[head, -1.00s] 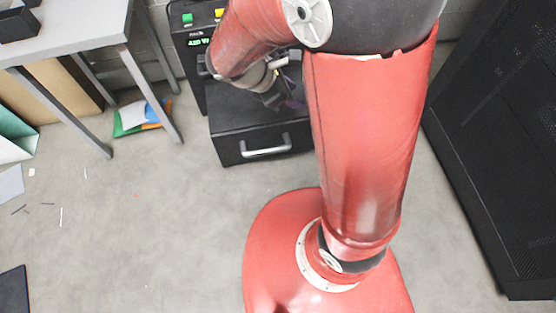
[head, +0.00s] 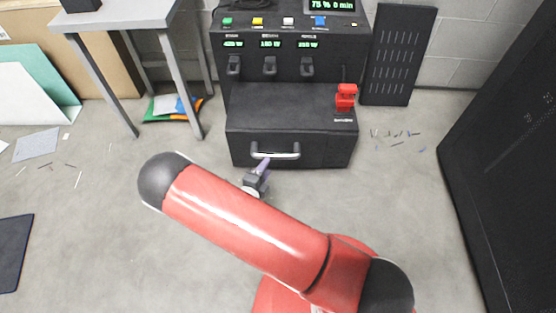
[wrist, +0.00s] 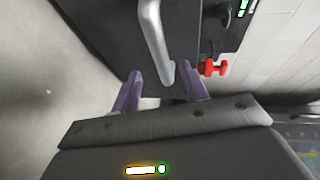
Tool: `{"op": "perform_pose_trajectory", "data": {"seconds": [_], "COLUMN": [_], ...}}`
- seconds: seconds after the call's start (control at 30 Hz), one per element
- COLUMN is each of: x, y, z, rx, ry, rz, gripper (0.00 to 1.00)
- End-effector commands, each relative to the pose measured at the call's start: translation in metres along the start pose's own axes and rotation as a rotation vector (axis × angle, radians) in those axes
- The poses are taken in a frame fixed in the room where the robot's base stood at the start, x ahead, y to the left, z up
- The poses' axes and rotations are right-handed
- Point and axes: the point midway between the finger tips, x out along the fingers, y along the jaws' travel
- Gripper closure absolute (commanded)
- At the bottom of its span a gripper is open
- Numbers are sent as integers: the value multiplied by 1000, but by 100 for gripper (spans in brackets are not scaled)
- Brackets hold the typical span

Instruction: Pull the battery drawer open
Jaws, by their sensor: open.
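The battery drawer (head: 245,158) is the low front of a black cabinet in the head view, and it looks shut. Its silver bar handle (head: 276,155) runs across the drawer front. In the wrist view the handle (wrist: 154,40) runs down from the top, with its lower end near the space between my fingers. My gripper (head: 262,167) is open just in front of the handle, near its left part. Its two purple fingers also show in the wrist view (wrist: 163,88). I cannot tell whether they touch the handle.
A red knob or switch (head: 346,97) stands on the cabinet's right top. Above are buttons, small displays and black plugs (head: 270,66). A grey table (head: 100,20) is at left, a tall black rack (head: 505,150) at right. The floor before the drawer is clear except for my arm.

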Motion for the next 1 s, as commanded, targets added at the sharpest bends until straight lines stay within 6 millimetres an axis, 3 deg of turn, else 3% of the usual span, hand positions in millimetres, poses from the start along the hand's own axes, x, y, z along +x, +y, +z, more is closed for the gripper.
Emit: {"op": "perform_pose_trajectory", "data": {"seconds": [0.43, 0.83, 1.0], "x": [65, 75, 74], "y": [0, 0, 0], "z": [-1, -1, -1], "rx": [4, 3, 4], "ry": [4, 4, 4], "rz": [1, 1, 1], "gripper": [56, 56, 77]}}
